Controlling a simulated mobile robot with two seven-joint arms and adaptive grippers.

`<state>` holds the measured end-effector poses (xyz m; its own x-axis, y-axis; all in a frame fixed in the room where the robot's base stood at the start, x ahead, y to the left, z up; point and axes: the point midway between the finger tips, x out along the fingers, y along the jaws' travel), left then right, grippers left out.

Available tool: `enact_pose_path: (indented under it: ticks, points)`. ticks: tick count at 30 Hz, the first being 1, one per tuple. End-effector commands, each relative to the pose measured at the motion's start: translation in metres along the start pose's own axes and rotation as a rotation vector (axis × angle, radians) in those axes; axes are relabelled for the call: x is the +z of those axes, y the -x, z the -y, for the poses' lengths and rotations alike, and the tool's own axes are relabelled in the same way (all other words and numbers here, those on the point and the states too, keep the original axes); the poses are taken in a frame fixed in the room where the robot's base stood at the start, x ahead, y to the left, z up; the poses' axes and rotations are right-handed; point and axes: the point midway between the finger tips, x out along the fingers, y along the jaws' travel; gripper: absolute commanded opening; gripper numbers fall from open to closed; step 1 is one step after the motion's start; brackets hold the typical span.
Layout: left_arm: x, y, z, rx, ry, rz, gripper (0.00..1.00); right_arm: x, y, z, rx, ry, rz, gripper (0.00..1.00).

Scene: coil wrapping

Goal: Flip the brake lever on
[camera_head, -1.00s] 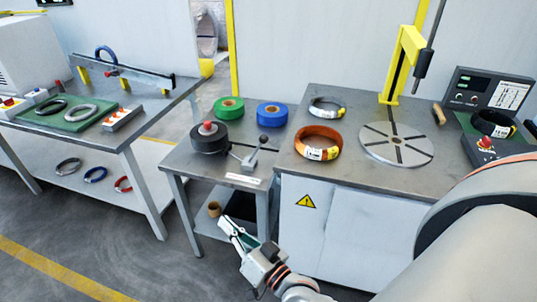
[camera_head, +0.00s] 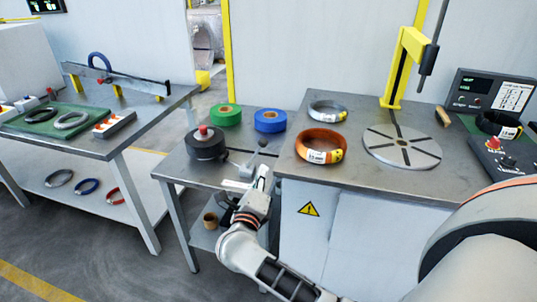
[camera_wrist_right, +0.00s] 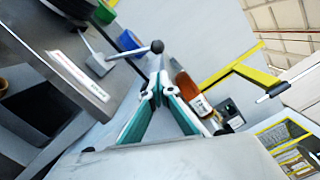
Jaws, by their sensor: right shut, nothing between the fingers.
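The brake lever (camera_head: 262,144), with a dark ball knob on a thin rod, stands on the small grey table beside the black spool (camera_head: 207,147). My right gripper (camera_head: 262,171) is at the front of this table, just below the knob in the picture, and partly hides the lever's base. In the right wrist view the lever's knob (camera_wrist_right: 157,46) shows just beyond the teal-padded fingertips (camera_wrist_right: 157,82). The fingers are shut and empty. A gap seems to show between tips and knob, but contact is hard to judge. My left gripper is out of view.
Green (camera_head: 227,115) and blue (camera_head: 270,120) tape rolls lie behind the lever. An orange coil (camera_head: 320,146) and a grey coil (camera_head: 328,110) lie on the taller bench to the right, near the round slotted turntable (camera_head: 402,147). The bench's edge is close to the lever.

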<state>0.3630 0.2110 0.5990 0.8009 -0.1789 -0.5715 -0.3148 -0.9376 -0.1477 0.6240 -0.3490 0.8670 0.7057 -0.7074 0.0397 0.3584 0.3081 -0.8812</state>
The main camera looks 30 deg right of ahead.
Motion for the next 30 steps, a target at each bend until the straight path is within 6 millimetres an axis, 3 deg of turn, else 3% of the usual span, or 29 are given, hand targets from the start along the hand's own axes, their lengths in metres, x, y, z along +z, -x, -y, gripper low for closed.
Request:
enact_pose_path:
  ticks: [7, 21, 30]
  points:
    - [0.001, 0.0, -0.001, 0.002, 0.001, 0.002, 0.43, 0.0, -0.009, 0.0, -0.002, 0.002, 0.001, 0.0]
    - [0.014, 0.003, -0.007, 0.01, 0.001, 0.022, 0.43, -0.001, -0.084, 0.0, -0.003, 0.004, 0.001, 0.0]
    - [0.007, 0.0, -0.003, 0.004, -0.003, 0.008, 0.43, -0.001, -0.1, 0.0, -0.001, 0.001, 0.001, 0.0]
